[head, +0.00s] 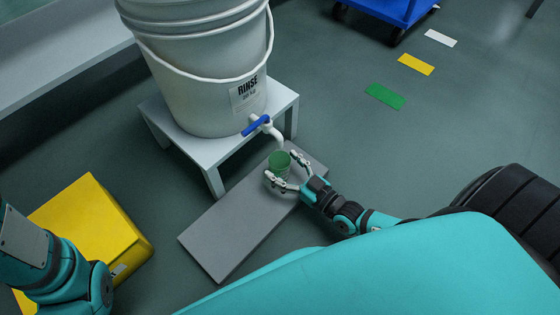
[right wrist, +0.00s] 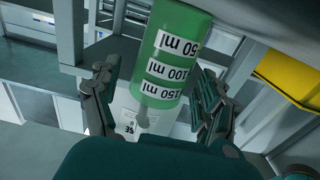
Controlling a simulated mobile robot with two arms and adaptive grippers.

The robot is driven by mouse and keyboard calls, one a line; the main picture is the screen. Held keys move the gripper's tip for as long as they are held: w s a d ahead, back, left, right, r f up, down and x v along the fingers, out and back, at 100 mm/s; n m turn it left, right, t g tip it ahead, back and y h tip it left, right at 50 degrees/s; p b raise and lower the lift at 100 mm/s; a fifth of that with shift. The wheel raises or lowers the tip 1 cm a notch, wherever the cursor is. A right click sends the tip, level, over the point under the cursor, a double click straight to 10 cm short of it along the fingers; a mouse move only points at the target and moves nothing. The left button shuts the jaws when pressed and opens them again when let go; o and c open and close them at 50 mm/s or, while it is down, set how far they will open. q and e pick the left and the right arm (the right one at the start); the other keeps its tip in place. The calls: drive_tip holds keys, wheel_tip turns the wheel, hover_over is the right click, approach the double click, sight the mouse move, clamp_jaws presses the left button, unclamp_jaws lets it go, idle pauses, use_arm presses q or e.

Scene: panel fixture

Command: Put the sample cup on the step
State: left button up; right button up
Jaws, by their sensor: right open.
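The green sample cup (head: 279,160) stands upright on the low grey step (head: 232,224), near the step's far end and just below the bucket's spout. My right gripper (head: 281,166) is open, with one finger on each side of the cup. In the right wrist view the cup (right wrist: 168,58) shows white volume labels, upside down, between the spread fingers (right wrist: 160,85); I cannot tell whether either finger touches it. My left arm is at the lower left of the head view, but its gripper is out of view.
A white bucket (head: 206,90) marked RINSE, with a blue-handled tap (head: 259,125), stands on a white stool (head: 216,152) behind the step. A yellow box (head: 95,222) is at the left. A blue cart (head: 395,10) is at the back. Open floor lies right of the step.

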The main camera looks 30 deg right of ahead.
drive_tip(key=p+v, duration=0.4)
drive_tip(key=v, duration=0.6)
drive_tip(key=shift+s, duration=0.15)
